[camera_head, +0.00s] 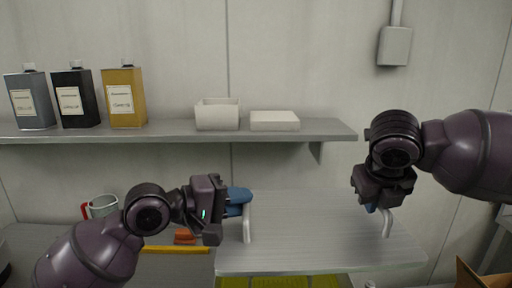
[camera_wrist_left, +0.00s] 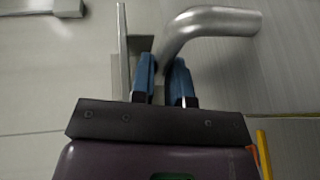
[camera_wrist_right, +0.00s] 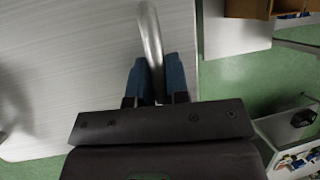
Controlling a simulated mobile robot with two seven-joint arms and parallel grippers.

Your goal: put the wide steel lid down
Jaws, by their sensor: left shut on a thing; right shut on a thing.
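The wide steel lid (camera_head: 320,240) is a flat, pale brushed plate with two bent handles. It shows level in front of me in the head view. My left gripper (camera_head: 240,197) is shut on the left handle (camera_head: 247,226); that handle also shows between the blue fingers in the left wrist view (camera_wrist_left: 208,22). My right gripper (camera_head: 371,206) is shut on the right handle (camera_head: 388,222), which runs between its fingers in the right wrist view (camera_wrist_right: 151,35). What lies under the lid is mostly hidden; I cannot tell whether the lid touches anything below.
A wall shelf (camera_head: 200,133) behind holds grey, black and yellow cans, a white open box (camera_head: 217,115) and a white block (camera_head: 274,121). A red-handled mug (camera_head: 103,206) stands back left. Yellow-green material (camera_head: 280,283) shows below the lid's front edge. A cardboard box (camera_head: 478,275) is at lower right.

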